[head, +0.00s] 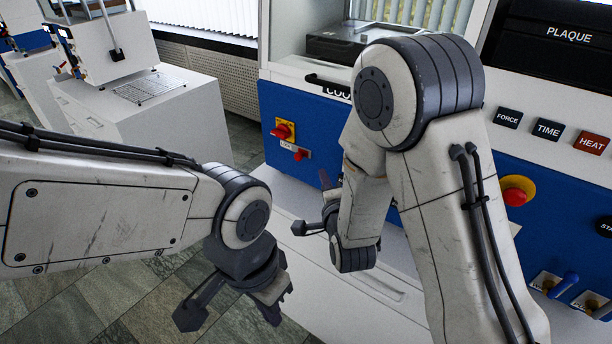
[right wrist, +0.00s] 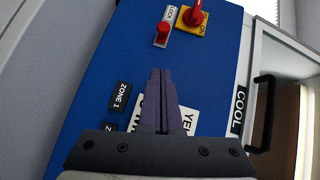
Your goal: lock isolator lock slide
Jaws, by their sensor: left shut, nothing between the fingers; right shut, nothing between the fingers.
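The isolator (head: 284,130) is a red rotary knob on a yellow plate on the blue panel; it also shows at the top of the right wrist view (right wrist: 194,18). Below it in the head view is the lock slide (head: 300,154), a red knob at the right end of a white plate. The right wrist view shows the slide knob (right wrist: 163,34) at the end away from the LOCK lettering. My right gripper (right wrist: 160,73) is shut and empty, its tips short of the slide knob in the picture; it also shows in the head view (head: 324,177). My left gripper (head: 273,316) is shut and empty, low over the floor.
A red stop button (head: 517,191) and blue-handled switches (head: 563,285) are at the right. A white machine (head: 150,110) stands at the left.

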